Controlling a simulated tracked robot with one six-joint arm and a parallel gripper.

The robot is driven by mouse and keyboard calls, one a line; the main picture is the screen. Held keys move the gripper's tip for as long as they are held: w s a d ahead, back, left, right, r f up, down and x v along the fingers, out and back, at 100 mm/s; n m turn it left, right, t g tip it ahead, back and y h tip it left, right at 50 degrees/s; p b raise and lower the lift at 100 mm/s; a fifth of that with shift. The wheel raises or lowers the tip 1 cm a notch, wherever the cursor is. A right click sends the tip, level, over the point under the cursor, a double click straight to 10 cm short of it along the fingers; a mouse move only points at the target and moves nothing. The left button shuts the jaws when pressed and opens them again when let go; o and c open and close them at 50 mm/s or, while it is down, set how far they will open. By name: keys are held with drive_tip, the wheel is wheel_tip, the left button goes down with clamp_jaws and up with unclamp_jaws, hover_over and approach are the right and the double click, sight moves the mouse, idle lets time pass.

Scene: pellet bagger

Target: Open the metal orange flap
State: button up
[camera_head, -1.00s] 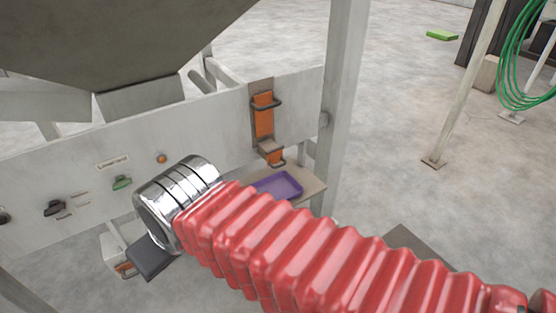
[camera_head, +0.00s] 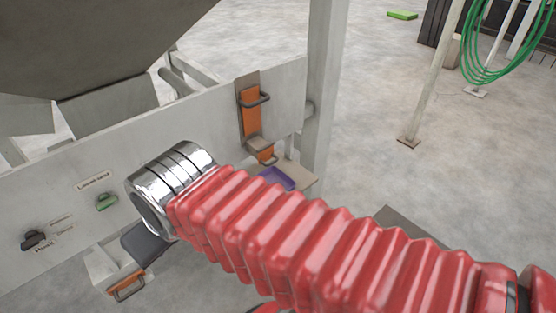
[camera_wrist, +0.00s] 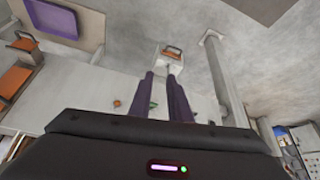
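A small white metal box with an orange flap and a grey handle (camera_head: 126,286) sits low under the panel in the head view. The same flap (camera_wrist: 173,51) appears ahead of my fingers in the wrist view and looks closed. My gripper (camera_wrist: 160,78) points towards it, with its two dark purple fingers apart and nothing between them. The fingertips appear short of the flap, not touching it. In the head view only a dark block of my wrist end shows beside the box; the fingers are hidden. A taller orange metal strip with handles (camera_head: 250,112) is mounted on the panel's right end.
A grey panel (camera_head: 60,215) carries a green knob (camera_head: 106,201) and a black knob (camera_head: 33,240). A purple tray (camera_head: 277,178) lies on a small shelf by a grey post (camera_head: 321,100). The hopper (camera_head: 90,40) hangs above. Open concrete floor lies right.

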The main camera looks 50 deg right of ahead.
drive_tip(key=w+d+f+n+g+h, duration=0.3)
drive_tip(key=d+f+g+h, duration=0.1)
drive_tip(key=d, duration=0.6)
drive_tip(key=w+d+f+n+g+h, duration=0.3)
drive_tip(key=d+f, duration=0.1)
drive_tip(key=d, duration=0.5)
drive_tip(key=w+d+f+n+g+h, duration=0.3)
drive_tip(key=d+f+g+h, duration=0.1)
drive_tip(key=d, duration=0.6)
drive_tip(key=n+t+h, duration=0.1)
drive_tip(key=n+h, duration=0.6)
drive_tip(key=n, duration=0.2)
approach(279, 159)
drive_tip(key=v, duration=0.4)
drive_tip(key=shift+w+d, duration=0.15)
drive_tip(key=shift+d, duration=0.05)
drive_tip(key=x, duration=1.3)
drive_tip(key=shift+d+f, duration=0.3)
drive_tip(key=shift+d, duration=0.15)
